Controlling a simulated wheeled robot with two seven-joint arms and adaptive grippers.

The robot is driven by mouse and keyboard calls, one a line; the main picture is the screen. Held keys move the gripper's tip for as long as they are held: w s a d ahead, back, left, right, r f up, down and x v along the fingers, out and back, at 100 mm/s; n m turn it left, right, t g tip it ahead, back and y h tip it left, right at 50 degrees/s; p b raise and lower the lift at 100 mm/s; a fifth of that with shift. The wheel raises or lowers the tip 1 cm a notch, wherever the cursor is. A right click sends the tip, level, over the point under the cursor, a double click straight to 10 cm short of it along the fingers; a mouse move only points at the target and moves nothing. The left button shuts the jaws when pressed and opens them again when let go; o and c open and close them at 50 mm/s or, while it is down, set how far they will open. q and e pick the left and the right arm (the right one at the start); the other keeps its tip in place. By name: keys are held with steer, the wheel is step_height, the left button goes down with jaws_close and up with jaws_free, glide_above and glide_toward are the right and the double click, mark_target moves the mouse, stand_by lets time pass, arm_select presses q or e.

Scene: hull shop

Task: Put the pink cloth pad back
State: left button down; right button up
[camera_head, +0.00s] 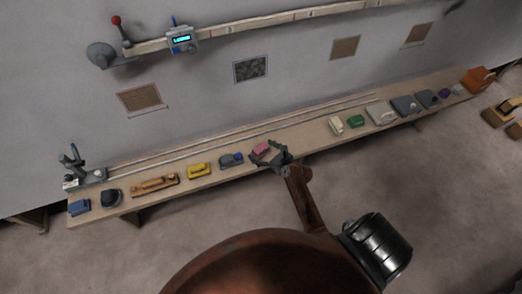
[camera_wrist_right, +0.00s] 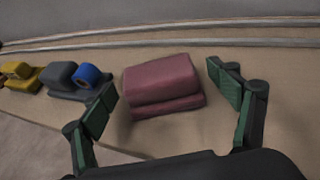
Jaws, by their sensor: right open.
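The pink cloth pad (camera_head: 261,149) lies on the long wooden bench, near its front middle. In the right wrist view the pad (camera_wrist_right: 162,85) looks like a folded, dusty pink block resting on the bench top. My right gripper (camera_head: 268,153) is at the pad. In the wrist view its two green-padded fingers (camera_wrist_right: 165,88) are spread wide, one on each side of the pad, with gaps between pad and fingers. The pad is not gripped. My left gripper does not show in either view.
Left of the pad stand a grey and blue tool (camera_head: 231,160), a yellow tool (camera_head: 199,170) and a wooden plane (camera_head: 155,185). Bare bench lies right of the pad, up to a cream block (camera_head: 336,125) and a green block (camera_head: 356,121). Rails run along the bench behind.

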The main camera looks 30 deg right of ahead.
steer(key=p+v, duration=0.2)
steer(key=v, duration=0.9)
steer(key=shift+s+p, duration=0.15)
steer(key=shift+p, duration=0.2)
steer(key=shift+r, duration=0.1)
steer(key=s+a+f+n+g, duration=0.1)
steer(key=s+f+n+g, duration=0.1)
steer(key=s+f+n, duration=0.65)
steer(key=s+a+f+n+g+h, duration=0.1)
steer(key=s+a+f+n+g, duration=0.15)
steer(key=s+f, duration=0.65)
steer(key=s+a+f+n+g, duration=0.1)
steer(key=s+f+n+g, duration=0.4)
steer(key=f, duration=0.9)
steer(key=s+f+n+g, duration=0.1)
steer(key=s+f+n, duration=0.2)
steer(key=s+n, duration=0.3)
steer(key=s+f+n+g, duration=0.1)
steer(key=s+f+n, duration=0.3)
steer(key=s+n, duration=0.3)
steer(key=s+a+f+n+g+h, duration=0.1)
steer(key=s+f+n, duration=0.2)
steer(key=s, duration=1.1)
steer(key=n, duration=0.3)
steer(key=shift+s+f+n, duration=0.25)
steer(key=shift+f+n, duration=0.05)
steer(key=shift+n, duration=0.1)
steer(key=shift+c, duration=0.3)
